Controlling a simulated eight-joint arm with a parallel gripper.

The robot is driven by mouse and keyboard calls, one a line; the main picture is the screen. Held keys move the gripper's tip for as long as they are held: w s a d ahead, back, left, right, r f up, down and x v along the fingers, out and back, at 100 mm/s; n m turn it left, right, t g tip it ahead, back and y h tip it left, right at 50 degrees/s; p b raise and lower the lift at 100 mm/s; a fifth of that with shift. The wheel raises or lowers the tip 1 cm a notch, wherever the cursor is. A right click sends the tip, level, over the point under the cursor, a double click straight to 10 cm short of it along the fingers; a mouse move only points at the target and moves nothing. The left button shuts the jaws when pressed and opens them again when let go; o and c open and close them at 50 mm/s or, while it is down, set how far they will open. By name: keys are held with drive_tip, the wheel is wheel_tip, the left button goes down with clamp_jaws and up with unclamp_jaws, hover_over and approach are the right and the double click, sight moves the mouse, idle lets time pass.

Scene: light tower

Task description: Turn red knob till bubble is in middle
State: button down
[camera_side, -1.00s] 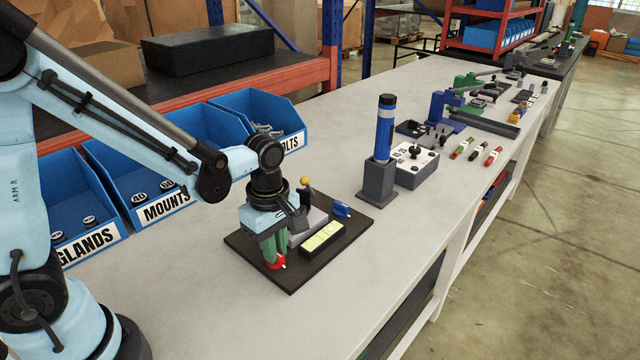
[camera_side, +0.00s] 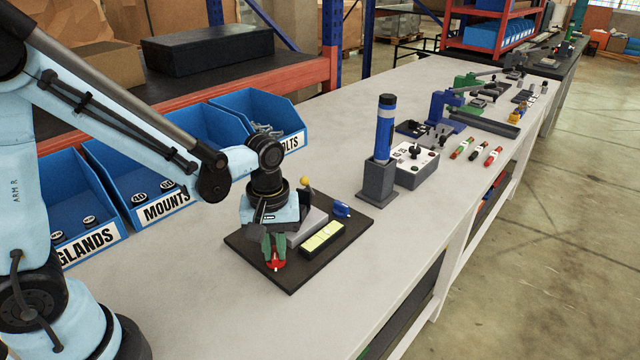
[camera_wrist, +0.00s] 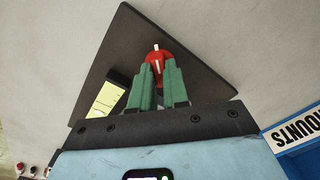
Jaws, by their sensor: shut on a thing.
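The red knob (camera_side: 276,265) sits on the near corner of a dark baseplate (camera_side: 300,275). It also shows in the wrist view (camera_wrist: 157,58) with a white pointer mark. My gripper (camera_side: 273,257) has green fingers shut on the knob from above; it also shows in the wrist view (camera_wrist: 158,75). The yellow-green level vial (camera_side: 321,236) lies in a black housing (camera_side: 308,252) on the plate.
A blue torch-like cylinder (camera_side: 384,130) stands in a grey holder beyond. Blue bins (camera_side: 155,200) line the left. The bench right of the plate is clear.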

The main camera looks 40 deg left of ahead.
sight(274, 252)
drive_tip(key=m, duration=0.5)
drive_tip(key=shift+m, duration=0.3)
drive_tip(key=m, duration=0.5)
drive_tip(key=shift+m, duration=0.4)
drive_tip(key=c, duration=1.1)
unclamp_jaws()
drive_tip(key=shift+r, duration=0.1)
wheel_tip(274, 252, up, 12)
drive_tip(key=shift+f, duration=0.1)
drive_tip(key=shift+s, duration=0.1)
